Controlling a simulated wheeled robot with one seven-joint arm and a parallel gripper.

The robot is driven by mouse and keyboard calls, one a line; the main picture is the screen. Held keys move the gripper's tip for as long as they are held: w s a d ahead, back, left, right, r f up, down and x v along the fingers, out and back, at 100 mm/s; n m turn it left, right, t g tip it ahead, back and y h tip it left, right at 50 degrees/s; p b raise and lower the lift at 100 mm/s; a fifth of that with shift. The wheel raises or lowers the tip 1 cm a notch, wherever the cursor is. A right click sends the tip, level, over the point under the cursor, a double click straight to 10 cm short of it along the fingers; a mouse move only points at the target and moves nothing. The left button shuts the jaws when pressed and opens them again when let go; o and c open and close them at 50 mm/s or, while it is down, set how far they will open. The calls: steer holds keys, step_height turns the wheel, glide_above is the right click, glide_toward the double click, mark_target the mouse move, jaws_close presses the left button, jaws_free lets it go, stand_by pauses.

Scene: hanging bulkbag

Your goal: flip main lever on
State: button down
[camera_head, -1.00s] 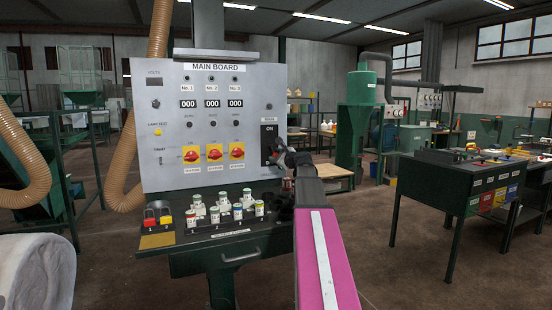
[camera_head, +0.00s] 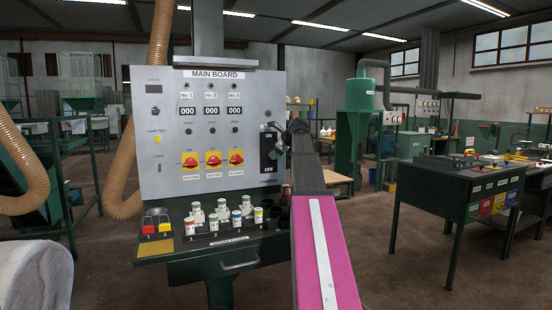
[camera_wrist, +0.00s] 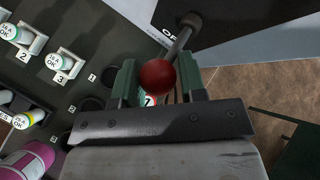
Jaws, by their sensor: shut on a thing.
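The main lever's black plate (camera_head: 270,158) is on the right edge of the main board, with ON at its top and OFF at its bottom. My gripper (camera_head: 288,128) is beside the upper part of this plate, near ON. In the wrist view, my gripper (camera_wrist: 158,84) has its green fingers on either side of the lever's red ball knob (camera_wrist: 156,77), shut on it. The lever's metal shaft (camera_wrist: 181,42) runs from the knob up to the dark plate. In the head view, my gripper and arm partly hide the lever.
The main board (camera_head: 215,100) carries several red rotary switches on yellow plates. A dark workbench (camera_head: 450,205) stands to the right, with open floor between.

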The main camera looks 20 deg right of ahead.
steer(key=shift+w+a+r+m+g, duration=0.15)
steer(key=shift+r+g, duration=0.2)
steer(key=shift+g, duration=0.3)
steer(key=shift+w+d+r+m+g, duration=0.1)
steer(key=shift+r+g, duration=0.25)
steer(key=shift+g, duration=0.35)
steer(key=shift+w+a+r+m+g, duration=0.15)
steer(key=shift+r+g, duration=0.2)
steer(key=shift+g, duration=0.3)
steer(key=c, duration=0.7)
jaws_free()
steer(key=shift+c, duration=0.2)
steer(key=shift+d, duration=0.1)
